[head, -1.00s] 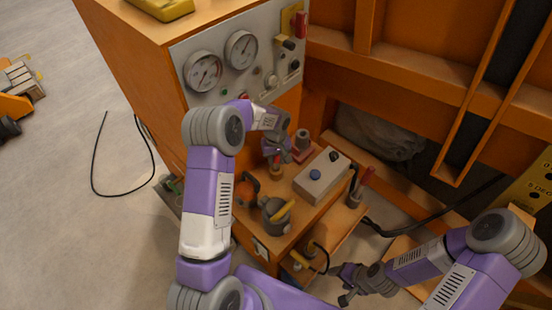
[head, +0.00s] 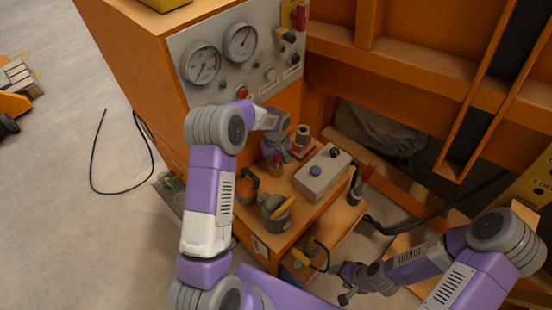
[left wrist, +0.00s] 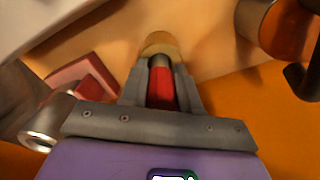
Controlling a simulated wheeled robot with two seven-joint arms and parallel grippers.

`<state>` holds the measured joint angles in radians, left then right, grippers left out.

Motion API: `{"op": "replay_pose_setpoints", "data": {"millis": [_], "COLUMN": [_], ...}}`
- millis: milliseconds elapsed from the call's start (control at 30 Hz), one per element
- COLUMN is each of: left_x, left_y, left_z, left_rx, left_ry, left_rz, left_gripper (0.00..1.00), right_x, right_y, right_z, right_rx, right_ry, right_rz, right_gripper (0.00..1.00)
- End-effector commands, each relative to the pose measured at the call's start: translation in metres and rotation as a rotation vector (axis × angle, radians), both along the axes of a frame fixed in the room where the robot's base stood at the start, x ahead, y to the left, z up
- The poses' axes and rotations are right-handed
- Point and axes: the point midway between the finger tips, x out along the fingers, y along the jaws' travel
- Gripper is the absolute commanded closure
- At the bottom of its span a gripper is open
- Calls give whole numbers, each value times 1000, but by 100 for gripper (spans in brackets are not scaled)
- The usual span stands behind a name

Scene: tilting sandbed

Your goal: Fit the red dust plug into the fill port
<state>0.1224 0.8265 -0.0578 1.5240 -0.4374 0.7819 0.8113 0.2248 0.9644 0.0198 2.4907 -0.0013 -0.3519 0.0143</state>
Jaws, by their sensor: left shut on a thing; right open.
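My left gripper (head: 275,158) is shut on the red dust plug (left wrist: 162,92), whose red body and dark grey end show between the fingers in the left wrist view. My left gripper also shows there (left wrist: 163,85). Just beyond the fingertips is a tan, brass-like round collar (left wrist: 162,43), which looks like the fill port. The plug's grey end meets or overlaps this collar; I cannot tell whether it is inside. In the head view, my wrist and fingers hide most of the plug. My right gripper (head: 345,284) is open and empty at the lower right, beside the orange bench.
A red block with a grey cylinder (head: 302,136) stands close behind my left gripper. A grey control box (head: 322,174) is to its right. A grey pot with a yellow lever (head: 276,212) and a dark-handled orange item (head: 246,186) stand in front. A gauge panel (head: 222,66) rises behind.

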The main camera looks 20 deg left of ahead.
Motion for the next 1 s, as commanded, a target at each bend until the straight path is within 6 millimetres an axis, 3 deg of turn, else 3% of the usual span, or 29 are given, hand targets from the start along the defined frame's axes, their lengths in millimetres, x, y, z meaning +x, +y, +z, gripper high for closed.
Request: {"op": "replay_pose_setpoints", "data": {"millis": [367,400,567,1000], "left_x": [0,0,0,0], "left_y": [0,0,0,0], "left_z": [-10,-10,-9,0], "left_rx": [0,0,0,1], "left_ry": [0,0,0,-1], "left_rz": [0,0,0,1], "left_gripper": [98,65,40,39], "right_x": [0,0,0,0], "right_y": [0,0,0,0], "right_z": [-7,-7,-6,-2], "right_rx": [0,0,0,0], "right_ry": [0,0,0,0], "right_rz": [0,0,0,0], "right_gripper": [40,40,40,40]}}
